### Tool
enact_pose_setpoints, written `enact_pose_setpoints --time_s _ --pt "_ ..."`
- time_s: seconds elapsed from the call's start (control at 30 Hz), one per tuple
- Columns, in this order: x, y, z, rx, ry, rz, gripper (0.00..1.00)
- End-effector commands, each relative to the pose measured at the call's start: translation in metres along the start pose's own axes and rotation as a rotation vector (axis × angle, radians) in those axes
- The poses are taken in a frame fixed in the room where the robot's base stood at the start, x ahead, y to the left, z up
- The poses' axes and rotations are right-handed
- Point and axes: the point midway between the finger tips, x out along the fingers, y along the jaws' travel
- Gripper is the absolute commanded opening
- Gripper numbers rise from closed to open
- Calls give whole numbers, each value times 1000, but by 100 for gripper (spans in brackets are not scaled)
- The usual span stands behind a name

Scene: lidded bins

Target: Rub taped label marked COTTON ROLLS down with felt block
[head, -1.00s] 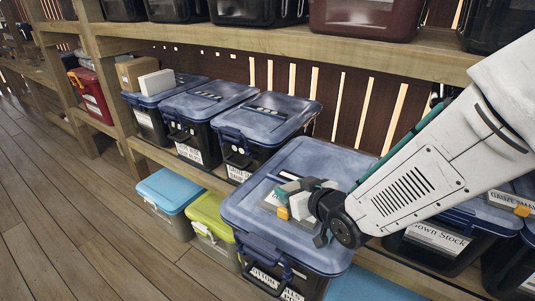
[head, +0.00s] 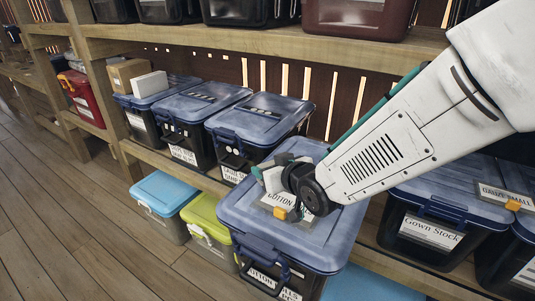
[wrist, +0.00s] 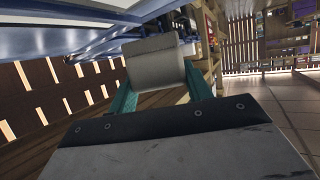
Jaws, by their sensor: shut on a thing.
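A bin (head: 330,235) with a blue lid stands at the front of the low shelf. On its lid lies a taped label (head: 296,212), of which I can read "COTTON"; the arm hides the rest. An orange tab (head: 281,214) sits at its near edge. My gripper (head: 270,176) is over the label's far left part, shut on a pale grey felt block (head: 273,181). In the wrist view the block (wrist: 155,62) sits between the teal fingers (wrist: 160,88). I cannot tell whether the block touches the label.
Several blue-lidded bins (head: 190,104) stand to the left on the same shelf. A Gown Stock bin (head: 428,233) stands to the right, with a GAUZE SMALL label (head: 506,196) beyond. An upper shelf board (head: 270,42) runs overhead. Blue (head: 165,193) and green (head: 204,222) lidded bins sit below.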

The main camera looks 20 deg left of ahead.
Motion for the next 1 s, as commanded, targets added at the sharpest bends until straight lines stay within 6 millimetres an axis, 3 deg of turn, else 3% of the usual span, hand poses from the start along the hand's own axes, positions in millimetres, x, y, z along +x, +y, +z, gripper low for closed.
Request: enact_pose_setpoints --time_s 0.4,1.0 --pt "-14 -2 -34 -1 2 -2 26" --pt "-15 -2 -37 -1 1 -3 26"
